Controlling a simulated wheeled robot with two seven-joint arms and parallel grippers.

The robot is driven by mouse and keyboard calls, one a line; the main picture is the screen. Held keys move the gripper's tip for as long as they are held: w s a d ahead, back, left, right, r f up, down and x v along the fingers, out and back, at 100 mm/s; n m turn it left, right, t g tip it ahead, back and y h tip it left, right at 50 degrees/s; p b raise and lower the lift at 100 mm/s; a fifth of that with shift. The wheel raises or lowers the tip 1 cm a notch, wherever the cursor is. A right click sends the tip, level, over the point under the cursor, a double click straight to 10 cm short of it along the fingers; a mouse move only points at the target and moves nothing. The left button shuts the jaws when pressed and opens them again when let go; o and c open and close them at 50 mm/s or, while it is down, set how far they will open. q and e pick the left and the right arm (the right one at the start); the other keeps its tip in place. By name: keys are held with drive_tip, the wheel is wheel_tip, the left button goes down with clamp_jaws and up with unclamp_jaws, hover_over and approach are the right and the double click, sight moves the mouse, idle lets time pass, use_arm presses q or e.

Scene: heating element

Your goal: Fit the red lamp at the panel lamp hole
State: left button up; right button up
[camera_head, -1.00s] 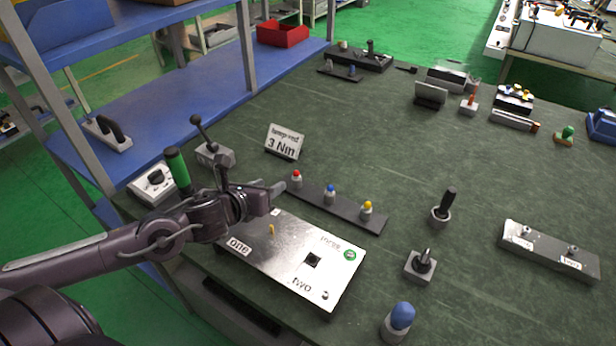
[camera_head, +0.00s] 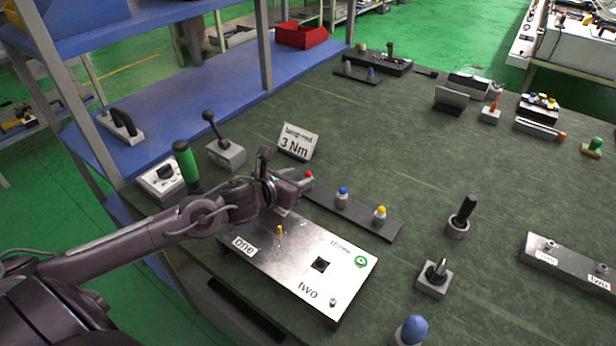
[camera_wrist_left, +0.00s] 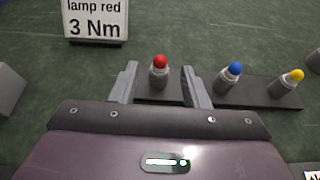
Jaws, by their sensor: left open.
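The red lamp (camera_head: 309,175) stands upright at the left end of a dark strip holder (camera_head: 358,216). In the left wrist view the red lamp (camera_wrist_left: 160,68) sits between the two open fingers of my left gripper (camera_wrist_left: 158,86), apart from both. My left gripper (camera_head: 300,183) is at the red lamp in the head view and partly hides it. The metal panel (camera_head: 262,270) lies in front of the holder, marked one, two and three. My right gripper is not in view.
A blue lamp (camera_head: 342,197) and a yellow lamp (camera_head: 380,214) stand on the same strip. A sign reading lamp red 3 Nm (camera_head: 298,142) stands behind. A green-handled tool (camera_head: 186,164) and a lever box (camera_head: 226,154) are left of it. The table's middle is clear.

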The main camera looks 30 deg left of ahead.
use_arm(q)
drive_tip(key=shift+x, duration=1.45)
drive_tip(key=shift+s, duration=0.1)
clamp_jaws()
